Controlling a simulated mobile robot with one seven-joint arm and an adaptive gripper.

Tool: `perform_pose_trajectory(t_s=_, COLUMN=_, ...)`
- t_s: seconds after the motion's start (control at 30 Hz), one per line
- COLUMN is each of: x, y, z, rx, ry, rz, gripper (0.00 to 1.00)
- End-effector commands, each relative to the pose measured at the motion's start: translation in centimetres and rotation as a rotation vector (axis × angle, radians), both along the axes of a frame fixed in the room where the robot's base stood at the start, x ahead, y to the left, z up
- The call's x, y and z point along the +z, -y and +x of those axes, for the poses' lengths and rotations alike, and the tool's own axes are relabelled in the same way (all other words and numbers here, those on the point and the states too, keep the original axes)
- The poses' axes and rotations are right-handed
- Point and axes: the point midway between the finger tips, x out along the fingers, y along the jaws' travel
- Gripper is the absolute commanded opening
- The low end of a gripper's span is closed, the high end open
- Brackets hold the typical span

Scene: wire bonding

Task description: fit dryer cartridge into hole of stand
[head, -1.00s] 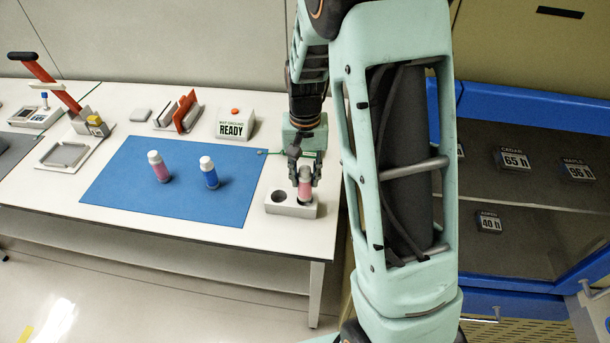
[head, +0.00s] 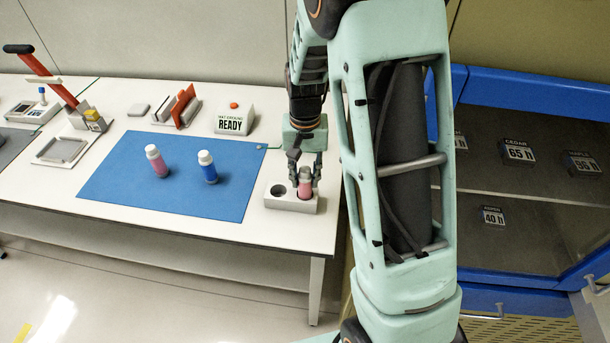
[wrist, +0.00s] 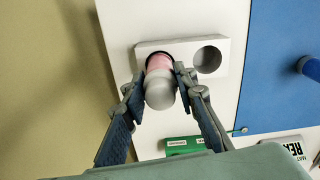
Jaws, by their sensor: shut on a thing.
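A pink cartridge with a pale cap (head: 305,188) stands in the right-hand hole of the light grey two-hole stand (head: 291,205). Its lower part is hidden inside the stand. The wrist view shows the pink body (wrist: 159,63) entering one hole of the stand (wrist: 222,45), with the cap toward the camera. My gripper (head: 305,178) is shut on the cartridge near its cap, one finger on each side; the fingers also show in the wrist view (wrist: 162,84). The stand's other hole (wrist: 207,60) is empty.
A pink bottle (head: 157,161) and a blue bottle (head: 208,167), both white-capped, stand on the blue mat (head: 125,185). A "READY" box (head: 234,119) is behind the mat. The stand is near the table's right front corner. A blue-framed cabinet (head: 530,95) is to the right.

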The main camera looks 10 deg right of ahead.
Motion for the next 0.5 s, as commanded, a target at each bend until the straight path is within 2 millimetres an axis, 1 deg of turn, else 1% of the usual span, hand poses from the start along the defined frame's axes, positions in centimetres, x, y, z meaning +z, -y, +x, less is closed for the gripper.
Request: perform_pose_trajectory(t_s=0.5, x=-1.4, y=0.0, z=0.0, rx=0.0, ry=0.0, rz=0.0, gripper=0.0)
